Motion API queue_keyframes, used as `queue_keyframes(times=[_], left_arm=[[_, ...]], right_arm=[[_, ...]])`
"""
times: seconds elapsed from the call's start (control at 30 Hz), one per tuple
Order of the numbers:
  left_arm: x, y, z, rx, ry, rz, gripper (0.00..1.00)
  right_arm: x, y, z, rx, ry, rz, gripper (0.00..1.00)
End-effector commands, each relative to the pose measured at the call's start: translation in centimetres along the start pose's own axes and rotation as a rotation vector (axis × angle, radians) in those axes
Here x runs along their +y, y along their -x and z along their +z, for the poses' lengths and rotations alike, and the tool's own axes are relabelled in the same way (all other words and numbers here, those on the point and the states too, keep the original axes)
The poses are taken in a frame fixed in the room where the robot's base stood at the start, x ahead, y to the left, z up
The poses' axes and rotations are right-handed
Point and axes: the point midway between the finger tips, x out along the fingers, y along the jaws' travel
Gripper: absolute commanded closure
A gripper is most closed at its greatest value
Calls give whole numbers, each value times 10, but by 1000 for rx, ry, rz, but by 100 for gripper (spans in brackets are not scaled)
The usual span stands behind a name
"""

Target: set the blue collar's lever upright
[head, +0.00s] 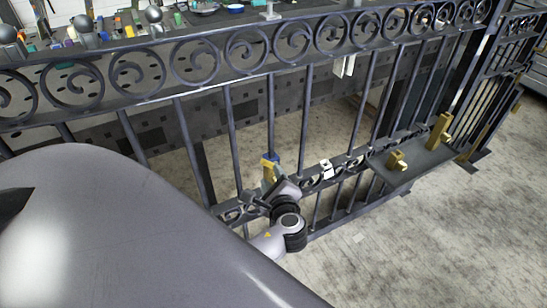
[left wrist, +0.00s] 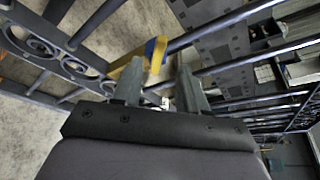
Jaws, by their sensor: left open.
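The blue collar (head: 273,157) sits around a vertical bar of the dark gate, just above the lower scroll band. Its yellow lever (head: 268,171) shows beside it, partly hidden by my left gripper (head: 273,184); I cannot tell its exact tilt. In the left wrist view the blue collar (left wrist: 151,47) and yellow lever (left wrist: 158,56) lie just beyond the fingertips. Another yellow part (left wrist: 123,72) shows beside the left-hand finger. My left gripper (left wrist: 160,75) is open, with nothing clearly between its fingers. My right gripper is not in view.
A dark shelf (head: 412,168) with yellow blocks (head: 438,133) juts out at right. A white piece (head: 327,169) sits on the lower band. The floor at lower right is mostly clear.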

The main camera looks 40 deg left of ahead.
Motion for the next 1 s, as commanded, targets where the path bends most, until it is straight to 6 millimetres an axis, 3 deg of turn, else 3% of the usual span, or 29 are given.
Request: queue_keyframes(times=[0.13, 0.2, 0.27, 0.6, 1.0], left_arm=[[0, 0, 0, 0, 0, 0, 61], [1, -1, 0, -2, -5, -2, 84], [6, -2, -2, -8, -23, -8, 100], [61, -20, -3, -176, -433, -149, 100], [114, -18, -6, -494, -1046, -289, 100]], right_arm=[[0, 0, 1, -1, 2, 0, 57], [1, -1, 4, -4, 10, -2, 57], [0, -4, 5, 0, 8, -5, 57], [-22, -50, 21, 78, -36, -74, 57], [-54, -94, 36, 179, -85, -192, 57]])
